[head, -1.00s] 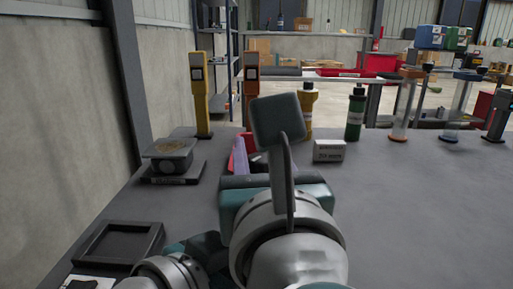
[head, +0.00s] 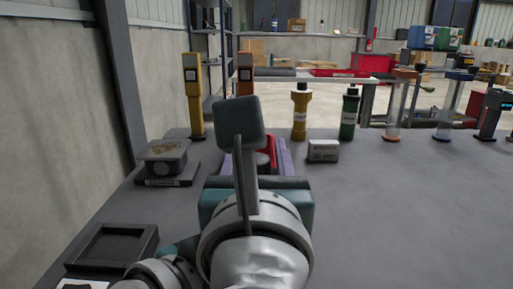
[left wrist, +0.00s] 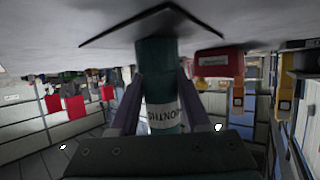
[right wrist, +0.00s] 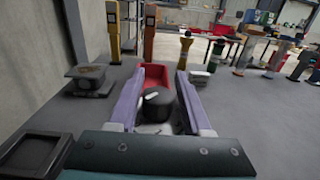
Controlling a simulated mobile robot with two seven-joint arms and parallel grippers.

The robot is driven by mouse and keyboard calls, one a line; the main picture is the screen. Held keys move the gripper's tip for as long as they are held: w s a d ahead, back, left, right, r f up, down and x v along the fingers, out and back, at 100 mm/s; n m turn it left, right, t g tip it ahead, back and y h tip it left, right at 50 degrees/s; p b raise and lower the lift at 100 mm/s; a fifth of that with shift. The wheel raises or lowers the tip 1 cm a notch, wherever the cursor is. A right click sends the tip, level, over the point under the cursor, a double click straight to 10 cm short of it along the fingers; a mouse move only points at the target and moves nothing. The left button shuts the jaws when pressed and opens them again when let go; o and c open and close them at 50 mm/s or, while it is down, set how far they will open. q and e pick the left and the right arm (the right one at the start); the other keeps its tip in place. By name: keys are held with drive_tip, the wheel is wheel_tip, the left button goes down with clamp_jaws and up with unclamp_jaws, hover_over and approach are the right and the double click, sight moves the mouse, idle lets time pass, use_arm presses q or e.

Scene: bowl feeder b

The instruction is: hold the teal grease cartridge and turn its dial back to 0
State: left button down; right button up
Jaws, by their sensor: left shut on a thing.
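The teal grease cartridge (left wrist: 158,60) is between the fingers of my left gripper (left wrist: 158,95), which is shut on it in the left wrist view. Part of its white label shows; that view is upside down. My right gripper (right wrist: 165,90) is open, its purple fingers on either side of a round black knob (right wrist: 157,104), likely the cartridge's dial. I cannot tell whether the fingers touch it. The right gripper (head: 264,158) and knob also show in the head view, partly behind my arm. The dial's marks are not readable, and the left gripper is hidden there.
A scale-like device (head: 166,162) and a black tray (head: 115,245) are on the left. A white box (head: 323,151), yellow bottle (head: 299,115) and green bottle (head: 348,117) stand behind.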

use_arm(q)
drive_tip(key=shift+s+f, duration=0.15)
drive_tip(key=shift+f, duration=0.25)
use_arm(e)
drive_tip(key=shift+o, duration=1.2)
drive_tip(key=shift+a, duration=0.1)
drive_tip(key=shift+s, duration=0.15)
drive_tip(key=s, duration=1.1)
drive_tip(key=shift+s, duration=0.3)
use_arm(q)
drive_tip(key=c, duration=0.8)
unclamp_jaws()
drive_tip(key=o, duration=0.5)
drive_tip(key=shift+r, duration=0.2)
use_arm(e)
drive_tip(key=shift+a, duration=0.1)
